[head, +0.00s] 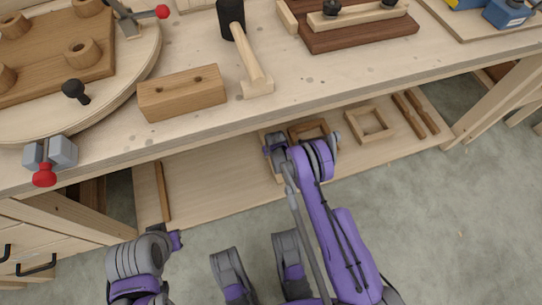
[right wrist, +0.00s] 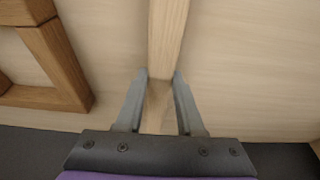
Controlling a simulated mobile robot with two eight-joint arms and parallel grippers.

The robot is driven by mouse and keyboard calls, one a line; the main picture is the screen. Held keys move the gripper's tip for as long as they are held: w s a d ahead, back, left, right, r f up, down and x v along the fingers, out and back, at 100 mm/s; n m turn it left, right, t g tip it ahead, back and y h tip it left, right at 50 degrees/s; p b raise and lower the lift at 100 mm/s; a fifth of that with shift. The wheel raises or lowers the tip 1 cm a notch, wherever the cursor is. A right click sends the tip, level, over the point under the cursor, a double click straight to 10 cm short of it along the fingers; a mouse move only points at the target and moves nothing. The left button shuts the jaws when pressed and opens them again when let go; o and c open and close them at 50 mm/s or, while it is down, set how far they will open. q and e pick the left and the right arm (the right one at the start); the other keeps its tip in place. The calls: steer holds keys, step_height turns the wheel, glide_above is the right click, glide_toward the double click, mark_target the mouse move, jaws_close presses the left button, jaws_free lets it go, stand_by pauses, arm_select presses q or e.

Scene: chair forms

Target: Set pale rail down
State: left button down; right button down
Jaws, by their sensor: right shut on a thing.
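The pale rail (right wrist: 168,35) runs away from between my right gripper's fingers in the right wrist view. My right gripper (right wrist: 160,76) is shut on its near end, with one finger on each side. Pale shelf board shows behind the rail; I cannot tell whether the rail touches it. In the head view my right arm reaches under the bench top to the lower shelf (head: 215,190), and its wrist hides the fingers and most of the rail. My left arm shows at the lower left, but its gripper fingers are not visible.
A brown wooden frame (right wrist: 62,60) lies left of the rail. The shelf also holds a pale frame (head: 368,126), dark strips (head: 415,114) and a thin strip (head: 162,190). The bench top (head: 320,72) overhangs it, carrying a mallet (head: 250,65) and a wooden block (head: 182,93). Mid-left shelf is clear.

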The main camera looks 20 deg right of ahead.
steer(key=shift+f, duration=1.15)
steer(key=shift+f, duration=0.2)
steer(key=c, duration=0.5)
jaws_free()
steer(key=shift+r, duration=0.1)
steer(key=p+v, duration=0.2)
steer(key=v, duration=1)
steer(key=shift+w+r+p, duration=0.1)
steer(key=shift+r+p, duration=0.05)
steer(key=shift+p, duration=0.15)
